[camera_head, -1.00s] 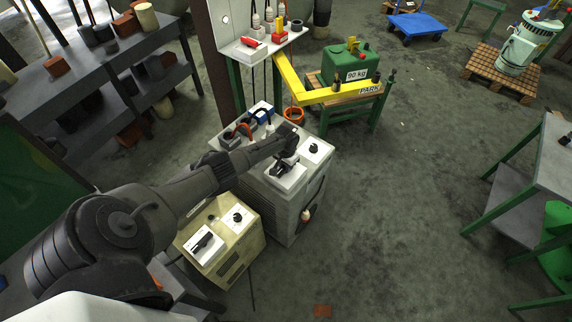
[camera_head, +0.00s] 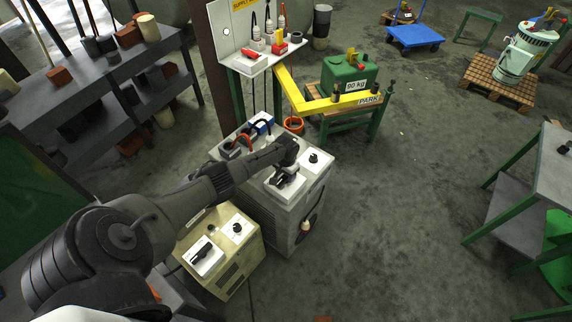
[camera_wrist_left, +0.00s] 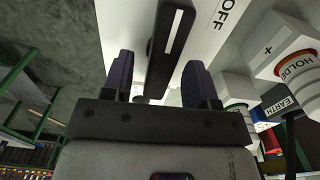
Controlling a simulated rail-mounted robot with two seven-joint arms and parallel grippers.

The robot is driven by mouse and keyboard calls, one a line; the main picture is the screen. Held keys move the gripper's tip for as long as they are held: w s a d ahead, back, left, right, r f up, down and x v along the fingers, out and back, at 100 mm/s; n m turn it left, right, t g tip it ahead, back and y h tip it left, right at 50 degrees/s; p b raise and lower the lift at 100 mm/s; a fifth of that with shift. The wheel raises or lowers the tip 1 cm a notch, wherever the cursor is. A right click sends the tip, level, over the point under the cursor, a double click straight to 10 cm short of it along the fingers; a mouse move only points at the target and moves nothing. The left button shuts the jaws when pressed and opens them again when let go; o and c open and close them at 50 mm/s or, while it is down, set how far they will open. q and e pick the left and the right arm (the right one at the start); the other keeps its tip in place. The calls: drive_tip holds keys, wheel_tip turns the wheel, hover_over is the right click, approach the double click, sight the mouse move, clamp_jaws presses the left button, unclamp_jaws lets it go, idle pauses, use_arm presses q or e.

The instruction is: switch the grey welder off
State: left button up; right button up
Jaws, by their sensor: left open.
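The grey welder (camera_head: 265,221) stands at the middle of the head view. A white switch plate (camera_head: 271,189) with a black lever sits on its top. My left gripper (camera_head: 289,167) is at this switch, hiding part of it. In the left wrist view, my open gripper (camera_wrist_left: 158,72) has one dark finger on each side of the black lever (camera_wrist_left: 172,35), which carries a white stripe. The fingers look apart from the lever. The word OFF (camera_wrist_left: 229,12) is printed on the white plate to the right. My right gripper is not in view.
A cream welder (camera_head: 222,268) with its own switch (camera_head: 203,257) stands close in front. A black knob (camera_head: 314,158) sits beside the grey welder's switch. Cable connectors show at the right (camera_wrist_left: 292,65) of the wrist view.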

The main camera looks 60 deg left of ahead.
use_arm(q)
wheel_tip(320, 180, up, 13)
drive_tip(key=p, duration=0.2)
drive_tip(key=shift+p, duration=0.35)
idle(0.4)
